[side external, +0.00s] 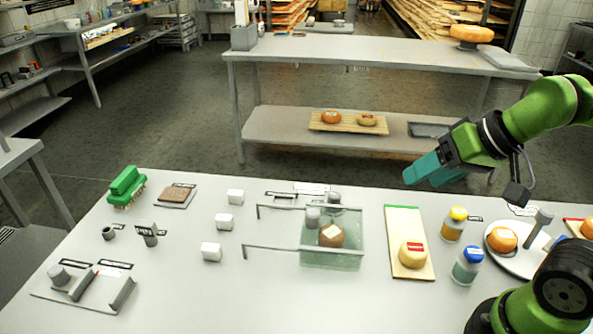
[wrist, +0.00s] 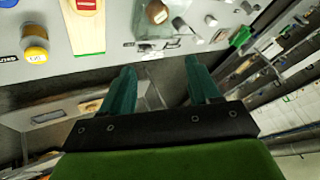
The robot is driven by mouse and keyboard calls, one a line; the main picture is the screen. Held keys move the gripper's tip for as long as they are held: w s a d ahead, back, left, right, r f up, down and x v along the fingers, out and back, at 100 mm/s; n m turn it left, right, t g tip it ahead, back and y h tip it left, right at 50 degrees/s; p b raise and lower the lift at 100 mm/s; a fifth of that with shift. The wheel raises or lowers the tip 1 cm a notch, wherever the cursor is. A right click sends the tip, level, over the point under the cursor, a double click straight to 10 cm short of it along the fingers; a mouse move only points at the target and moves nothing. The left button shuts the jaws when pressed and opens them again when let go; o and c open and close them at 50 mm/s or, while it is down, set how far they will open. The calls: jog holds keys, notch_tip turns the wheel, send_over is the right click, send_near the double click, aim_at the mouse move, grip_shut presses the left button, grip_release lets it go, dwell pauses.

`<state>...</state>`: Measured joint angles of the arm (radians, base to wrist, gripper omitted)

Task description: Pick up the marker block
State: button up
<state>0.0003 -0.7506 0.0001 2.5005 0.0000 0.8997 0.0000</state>
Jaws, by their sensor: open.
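No block in view is clearly labelled as the marker block. Candidates in the side external view are several small white cubes, including a near white cube (side external: 211,252), and a small grey block with dark lettering (side external: 149,235) at the left. A white cube (wrist: 211,20) also shows in the wrist view. My gripper (side external: 420,172) has teal fingers and hangs above the bench's far right edge, well away from these blocks. In the wrist view my gripper (wrist: 160,66) is open, with nothing between its fingers.
The bench (side external: 180,300) holds a clear tank (side external: 345,262) with a brown wheel, a board (side external: 405,220) with a yellow cheese, yellow-capped (side external: 453,226) and blue-capped jars (side external: 467,265), and a plate (side external: 522,268).

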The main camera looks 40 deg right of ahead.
jog(key=shift+c, duration=0.5)
jog(key=n+g+y, duration=0.1)
jog(key=n+g, duration=0.3)
jog(key=n, duration=0.9)
send_over(230, 217)
jog(key=s+d, duration=0.1)
jog(key=s, duration=0.1)
jog(key=f, duration=1.8)
jog(key=shift+w, duration=0.2)
jog(key=x, duration=0.5)
jog(key=shift+d+f, duration=0.15)
jog(key=shift+d, duration=0.1)
